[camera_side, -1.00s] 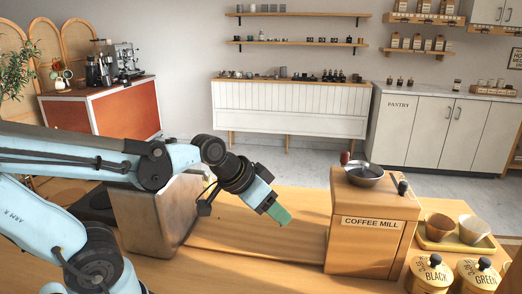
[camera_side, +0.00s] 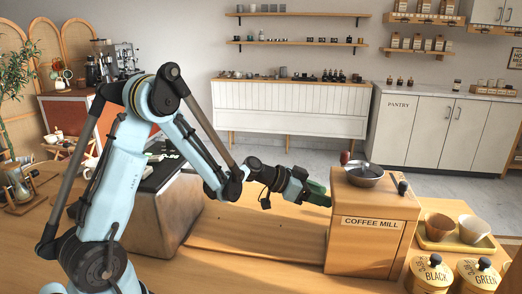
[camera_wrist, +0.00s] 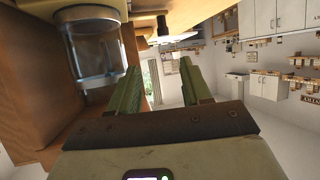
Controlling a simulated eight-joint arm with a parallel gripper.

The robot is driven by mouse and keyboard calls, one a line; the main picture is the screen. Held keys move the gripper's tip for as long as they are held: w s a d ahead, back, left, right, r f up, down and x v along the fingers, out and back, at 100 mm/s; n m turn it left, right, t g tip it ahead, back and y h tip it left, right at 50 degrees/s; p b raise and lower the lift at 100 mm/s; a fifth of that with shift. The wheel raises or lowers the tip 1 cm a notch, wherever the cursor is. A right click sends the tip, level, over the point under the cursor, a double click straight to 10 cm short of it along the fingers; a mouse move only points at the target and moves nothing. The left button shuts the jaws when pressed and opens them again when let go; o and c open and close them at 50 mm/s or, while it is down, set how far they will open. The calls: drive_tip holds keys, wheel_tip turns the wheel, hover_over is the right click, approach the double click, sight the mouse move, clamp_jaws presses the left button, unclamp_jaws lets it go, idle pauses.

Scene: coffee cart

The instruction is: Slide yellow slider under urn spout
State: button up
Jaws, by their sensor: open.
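My gripper (camera_side: 318,194) is open, with nothing seen between its green fingers. In the side view it points right and sits close to the left face of the wooden coffee mill (camera_side: 362,246); I cannot tell if it touches. The wrist view shows both fingers of my gripper (camera_wrist: 158,78) spread apart. A clear glass container (camera_wrist: 95,55) with a cream part (camera_wrist: 90,14) stands out from a wooden surface left of the fingers; I cannot tell if either belongs to the urn or slider. I cannot pick out a yellow slider or an urn spout in either view.
A metal bowl (camera_side: 363,175) sits on the mill. A yellow tray (camera_side: 439,243) with two cups and lidded canisters (camera_side: 430,273) stand to its right. A metal-sided box (camera_side: 165,220) stands left, behind my arm. The wooden counter (camera_side: 255,225) between box and mill is clear.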

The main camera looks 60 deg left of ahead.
drive_tip(key=x, duration=1.3)
drive_tip(key=shift+w+a+f, duration=0.1)
drive_tip(key=shift+a+f, duration=0.2)
drive_tip(key=shift+a, duration=0.1)
clamp_jaws()
